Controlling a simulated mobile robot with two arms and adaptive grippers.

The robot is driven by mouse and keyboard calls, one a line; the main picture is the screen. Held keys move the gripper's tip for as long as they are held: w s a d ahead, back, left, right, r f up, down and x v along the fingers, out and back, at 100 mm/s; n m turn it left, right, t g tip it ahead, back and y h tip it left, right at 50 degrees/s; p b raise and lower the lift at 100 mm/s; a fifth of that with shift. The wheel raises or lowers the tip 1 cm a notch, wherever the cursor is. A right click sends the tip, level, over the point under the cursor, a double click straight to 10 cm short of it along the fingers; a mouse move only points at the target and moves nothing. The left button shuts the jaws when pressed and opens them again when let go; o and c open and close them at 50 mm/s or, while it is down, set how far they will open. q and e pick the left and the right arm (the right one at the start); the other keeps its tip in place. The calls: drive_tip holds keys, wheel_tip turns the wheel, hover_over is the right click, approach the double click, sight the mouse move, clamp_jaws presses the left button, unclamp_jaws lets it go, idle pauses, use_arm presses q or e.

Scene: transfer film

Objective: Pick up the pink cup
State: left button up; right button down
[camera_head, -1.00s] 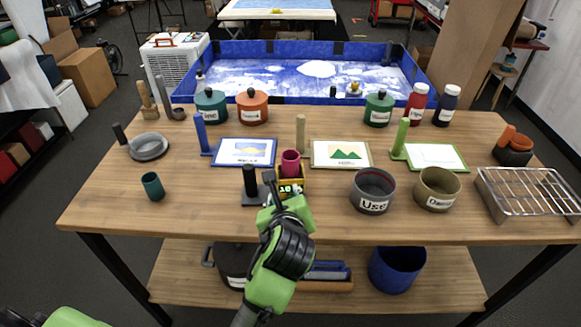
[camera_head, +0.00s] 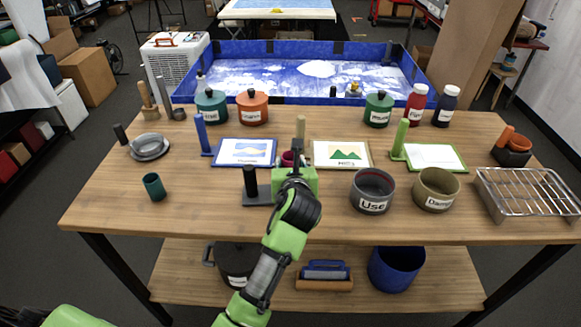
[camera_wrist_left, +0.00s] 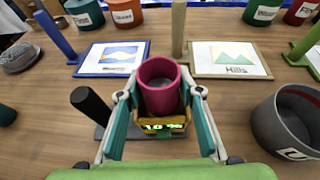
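The pink cup (camera_head: 287,158) stands upright, open end up, mostly hidden behind my left gripper (camera_head: 294,177) in the head view. In the left wrist view, the pink cup (camera_wrist_left: 160,88) is between the two fingers of my left gripper (camera_wrist_left: 161,94). The fingers are spread, one on each side of the cup, with small gaps visible. The cup stands at a small yellow scale (camera_wrist_left: 152,125) with a lit green readout; the scale is partly hidden by the cup. My right gripper is not in view.
A black-handled tool (camera_head: 250,182) stands close left of the gripper. Two framed pictures, blue (camera_head: 216,160) and brown (camera_head: 369,161), lie behind. A grey pot labelled "Use" (camera_head: 371,205) stands to the right.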

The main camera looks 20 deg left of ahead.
sight(290, 158)
use_arm(q)
drive_tip(key=x, duration=0.4)
drive_tip(key=shift+w+f, duration=0.15)
drive_tip(key=shift+w, duration=0.05)
clamp_jaws()
